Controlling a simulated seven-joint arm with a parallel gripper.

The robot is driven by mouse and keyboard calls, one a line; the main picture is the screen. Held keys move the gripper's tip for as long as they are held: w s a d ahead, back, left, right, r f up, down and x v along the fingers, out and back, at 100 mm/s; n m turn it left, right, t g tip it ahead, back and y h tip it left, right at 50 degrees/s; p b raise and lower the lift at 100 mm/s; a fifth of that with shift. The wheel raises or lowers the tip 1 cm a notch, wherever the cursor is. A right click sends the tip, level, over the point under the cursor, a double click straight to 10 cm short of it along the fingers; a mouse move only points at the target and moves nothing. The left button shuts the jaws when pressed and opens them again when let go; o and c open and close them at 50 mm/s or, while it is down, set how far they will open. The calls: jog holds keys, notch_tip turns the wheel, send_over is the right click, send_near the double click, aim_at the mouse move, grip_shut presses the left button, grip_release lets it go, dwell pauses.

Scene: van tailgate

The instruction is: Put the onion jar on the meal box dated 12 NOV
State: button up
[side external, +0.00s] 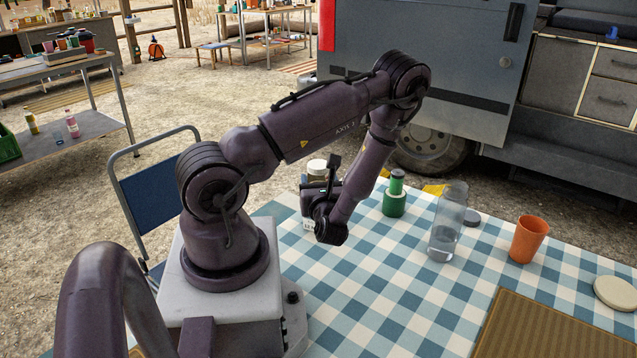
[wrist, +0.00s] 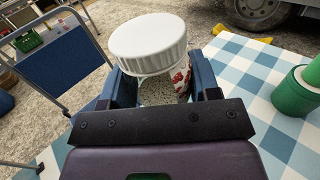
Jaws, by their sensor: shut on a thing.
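My gripper (wrist: 160,95) is shut on a jar with a broad white ribbed lid (wrist: 150,40). The jar has a clear wall with speckled contents and a red-and-white label at its right side. The label is too small and too turned to read, so I cannot tell that it is onion. In the side external view my gripper (side external: 328,228) is at the left part of the checked cloth. The jar's pale lid (side external: 317,168) shows just behind it, and the rest is mostly hidden.
On the checked cloth (side external: 385,290) stand a green container (side external: 394,203), a clear bottle (side external: 445,235), a dark disc (side external: 472,217) and an orange cup (side external: 527,242). A brown mat (side external: 555,328) and a cream disc (side external: 615,293) lie at the right. The cloth's middle front is clear.

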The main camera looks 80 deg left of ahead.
jog(key=shift+f, duration=0.1)
jog(key=o, duration=1)
